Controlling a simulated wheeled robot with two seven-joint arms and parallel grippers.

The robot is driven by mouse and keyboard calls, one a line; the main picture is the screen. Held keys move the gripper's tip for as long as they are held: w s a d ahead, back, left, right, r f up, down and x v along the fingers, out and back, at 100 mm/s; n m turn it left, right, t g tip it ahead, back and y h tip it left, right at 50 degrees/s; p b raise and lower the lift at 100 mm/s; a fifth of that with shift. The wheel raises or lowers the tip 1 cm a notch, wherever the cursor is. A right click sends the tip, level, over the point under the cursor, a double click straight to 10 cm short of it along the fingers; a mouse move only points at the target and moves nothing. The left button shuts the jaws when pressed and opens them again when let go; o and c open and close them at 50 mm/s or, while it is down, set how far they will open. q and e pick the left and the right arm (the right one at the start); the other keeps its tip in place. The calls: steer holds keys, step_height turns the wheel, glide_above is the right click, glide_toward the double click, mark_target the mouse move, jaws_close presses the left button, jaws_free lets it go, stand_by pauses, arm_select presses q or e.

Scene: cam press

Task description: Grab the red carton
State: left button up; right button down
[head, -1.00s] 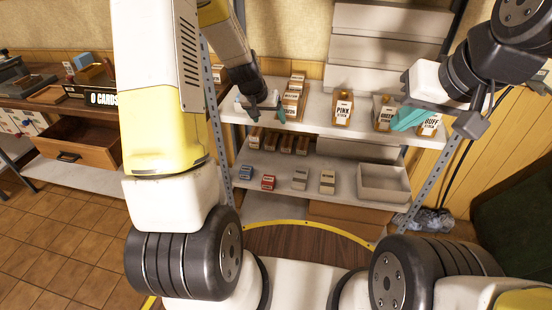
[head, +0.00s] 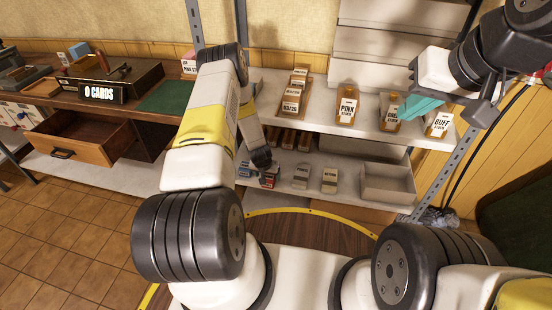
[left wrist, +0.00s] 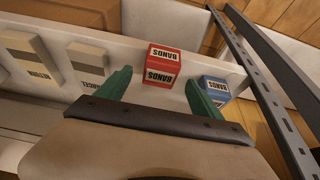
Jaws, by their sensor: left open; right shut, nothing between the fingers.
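The red carton (left wrist: 162,66), labelled BANDS, stands on the lower shelf near its front edge. In the left wrist view it sits ahead of and between the two green fingers of my open left gripper (left wrist: 158,88). In the head view my left gripper (head: 260,170) is down at the lower shelf and the red carton (head: 269,181) is partly hidden behind it. My right gripper (head: 440,105) is shut and empty, up by the upper shelf at the right.
A blue carton (left wrist: 213,88) stands just right of the red one in the left wrist view, close to a finger. Grey cartons (head: 301,175) stand farther along the lower shelf, beside an empty grey bin (head: 388,184). A metal upright (left wrist: 270,75) runs near the shelf end.

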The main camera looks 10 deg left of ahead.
mark_target(268, 177)
arm_select(q)
steer(key=x, duration=0.4)
steer(key=shift+w+f, duration=0.15)
steer(key=shift+f, duration=0.15)
steer(key=c, duration=1.5)
